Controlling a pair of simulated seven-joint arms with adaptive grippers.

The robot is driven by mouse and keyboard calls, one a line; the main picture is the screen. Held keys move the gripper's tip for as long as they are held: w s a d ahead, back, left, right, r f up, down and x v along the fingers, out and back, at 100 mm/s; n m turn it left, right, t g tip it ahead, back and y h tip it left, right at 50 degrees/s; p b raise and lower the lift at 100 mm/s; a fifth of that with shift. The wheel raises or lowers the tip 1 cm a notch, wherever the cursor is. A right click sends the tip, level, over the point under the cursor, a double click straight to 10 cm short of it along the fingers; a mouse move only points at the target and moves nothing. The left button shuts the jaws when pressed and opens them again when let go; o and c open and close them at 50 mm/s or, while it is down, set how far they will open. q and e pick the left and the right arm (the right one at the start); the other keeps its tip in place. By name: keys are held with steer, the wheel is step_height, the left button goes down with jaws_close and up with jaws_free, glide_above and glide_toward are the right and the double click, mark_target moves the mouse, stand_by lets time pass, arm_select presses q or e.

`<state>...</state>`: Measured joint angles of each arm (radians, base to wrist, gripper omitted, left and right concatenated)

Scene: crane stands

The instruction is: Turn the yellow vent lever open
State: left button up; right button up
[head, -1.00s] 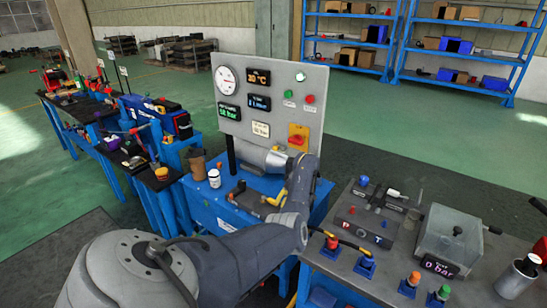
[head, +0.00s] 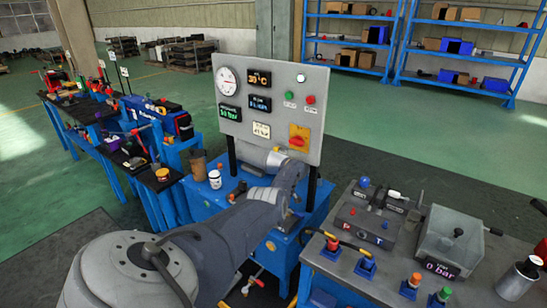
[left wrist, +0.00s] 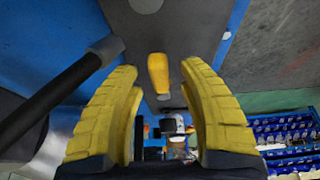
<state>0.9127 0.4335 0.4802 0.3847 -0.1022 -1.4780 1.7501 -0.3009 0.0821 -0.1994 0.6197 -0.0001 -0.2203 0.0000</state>
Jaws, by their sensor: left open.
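A short yellow lever (left wrist: 158,72) shows in the left wrist view, on a grey surface between and just beyond my fingertips. My left gripper (left wrist: 158,66) has yellow ribbed fingers standing wide apart, one on each side of the lever. No contact with the lever is visible. In the head view my left arm reaches over the blue bench (head: 225,210) in front of the upright gauge panel (head: 272,105). My arm hides the lever and the fingers there. My right gripper does not show.
A white bottle (head: 215,179) and a brown cup (head: 197,167) stand left of my arm. A dark rod (left wrist: 55,105) crosses the left of the wrist view.

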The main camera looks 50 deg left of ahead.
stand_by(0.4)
arm_select(q)
jaws_close()
